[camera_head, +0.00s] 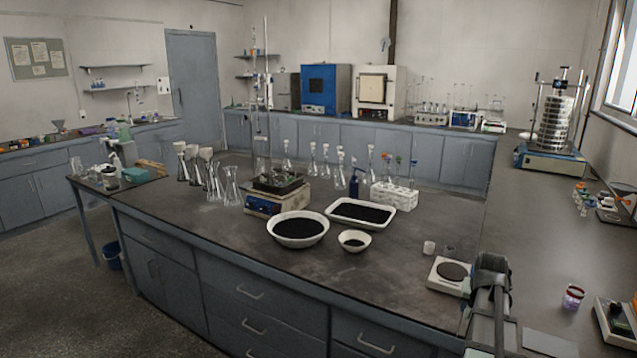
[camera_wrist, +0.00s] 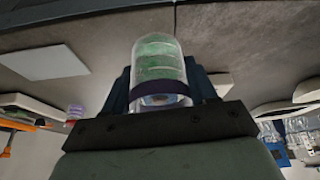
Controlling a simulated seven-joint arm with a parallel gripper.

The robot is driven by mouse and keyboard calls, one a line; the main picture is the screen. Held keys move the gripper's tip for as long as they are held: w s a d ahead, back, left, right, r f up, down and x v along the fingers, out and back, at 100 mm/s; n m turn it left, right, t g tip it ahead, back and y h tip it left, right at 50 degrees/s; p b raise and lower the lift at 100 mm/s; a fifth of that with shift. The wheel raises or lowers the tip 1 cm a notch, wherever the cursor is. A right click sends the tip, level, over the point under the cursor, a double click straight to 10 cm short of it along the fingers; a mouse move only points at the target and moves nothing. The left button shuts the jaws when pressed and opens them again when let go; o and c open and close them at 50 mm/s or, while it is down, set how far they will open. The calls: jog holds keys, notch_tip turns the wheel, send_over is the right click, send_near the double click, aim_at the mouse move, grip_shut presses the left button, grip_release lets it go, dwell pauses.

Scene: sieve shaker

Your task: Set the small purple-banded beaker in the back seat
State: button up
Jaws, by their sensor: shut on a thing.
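In the wrist view, a small clear beaker (camera_wrist: 158,60) with green contents and a dark purple-looking band stands between the fingers of my gripper (camera_wrist: 160,88). The fingers are shut on its two sides. In the head view my arm reaches in at the lower right, and I cannot make out the held beaker or the fingertips there. Another small beaker (camera_head: 572,298) with pink-purple colouring stands on the right bench; a similar purple thing (camera_wrist: 75,113) shows at the left of the wrist view. I cannot pick out the back seat with certainty.
A flat balance (camera_head: 450,274) sits beside my arm, with a small white cup (camera_head: 429,247) behind it. A device with a dark top (camera_head: 615,320) stands at the right edge. A sieve stack (camera_head: 556,120) stands farther back. The right bench's middle is mostly clear.

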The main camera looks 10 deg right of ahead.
jog(key=w+a+n+y, duration=0.1)
jog(key=w+a+n, duration=0.1)
jog(key=a, duration=1.2)
jog(key=w+a+f+n+y, duration=0.1)
jog(key=w+a+n, duration=0.2)
jog(key=a, duration=1.2)
jog(key=w+a+n+t+y, duration=0.1)
jog(key=w+a, duration=0.3)
jog(key=a, duration=1)
jog(key=shift+a+f+n, duration=0.25)
jog(key=shift+f+n, duration=0.05)
jog(key=shift+n, duration=0.6)
jog(key=s+d+r+m+g+h, duration=0.1)
jog(key=s+d+m, duration=0.2)
jog(key=d, duration=1.8)
jog(key=s+d+r+m+h, duration=0.15)
jog(key=s+d+m, duration=0.25)
jog(key=d, duration=1.8)
jog(key=s+d+r+m+g+h, duration=0.1)
jog(key=s+d+m, duration=0.2)
jog(key=d, duration=1.8)
jog(key=w+d+r+m+g, duration=0.1)
jog(key=w+d+m, duration=0.3)
jog(key=d, duration=0.7)
jog(key=shift+n+h, duration=0.3)
jog(key=shift+h, duration=0.05)
jog(key=shift+s+f, duration=0.2)
jog(key=shift+f, duration=4.35)
jog(key=shift+f, duration=0.15)
